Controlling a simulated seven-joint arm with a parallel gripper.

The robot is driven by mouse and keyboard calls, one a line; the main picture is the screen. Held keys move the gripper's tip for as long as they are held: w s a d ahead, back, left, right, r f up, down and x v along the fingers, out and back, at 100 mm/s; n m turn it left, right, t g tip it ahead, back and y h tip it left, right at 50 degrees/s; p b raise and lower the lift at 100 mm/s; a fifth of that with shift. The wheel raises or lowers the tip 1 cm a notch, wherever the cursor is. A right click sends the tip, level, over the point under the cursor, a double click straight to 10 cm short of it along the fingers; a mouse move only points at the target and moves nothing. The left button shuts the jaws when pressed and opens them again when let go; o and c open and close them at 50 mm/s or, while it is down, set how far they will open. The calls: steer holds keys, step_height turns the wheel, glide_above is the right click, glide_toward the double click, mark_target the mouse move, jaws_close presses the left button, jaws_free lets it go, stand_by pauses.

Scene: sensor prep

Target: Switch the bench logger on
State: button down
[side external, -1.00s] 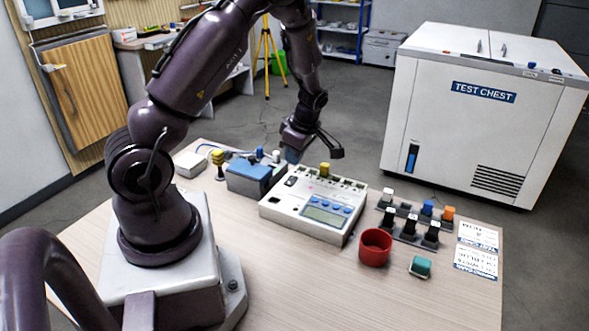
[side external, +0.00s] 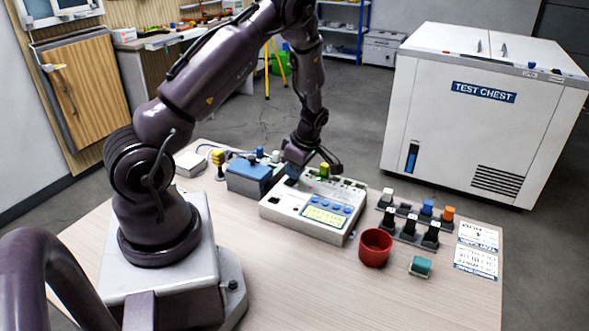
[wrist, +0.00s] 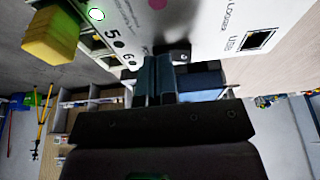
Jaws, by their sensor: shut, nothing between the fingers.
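The bench logger (side external: 275,210) is a white box on the table with blue buttons and a display (side external: 323,215), which glows yellow-green. A yellow plug (side external: 324,170) stands in its back row of ports; it also shows in the wrist view (wrist: 48,38). A small green-rimmed light (wrist: 97,14) shows beside the ports there. My gripper (side external: 290,181) is shut and empty, low over the logger's back left corner. In the wrist view its fingertips (wrist: 158,60) are at a dark switch (wrist: 180,53), partly hidden by them; I cannot tell whether they touch.
A blue-topped box (side external: 250,180) and a yellow knobbed post (side external: 218,163) stand left of the logger. To the right are a red cup (side external: 375,250), a teal block (side external: 420,267) and a rack of sensors (side external: 408,238). The front of the table is clear.

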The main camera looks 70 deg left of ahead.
mark_target(306, 182)
steer(key=shift+s, duration=0.1)
steer(key=shift+s+d+r, duration=0.25)
steer(key=shift+s+d, duration=0.25)
steer(key=shift+d, duration=0.05)
steer(key=w+a+v, duration=0.1)
steer(key=a+v, duration=0.1)
steer(key=v, duration=1.1)
steer(key=shift+a+r, duration=0.2)
steer(key=shift+r, duration=0.3)
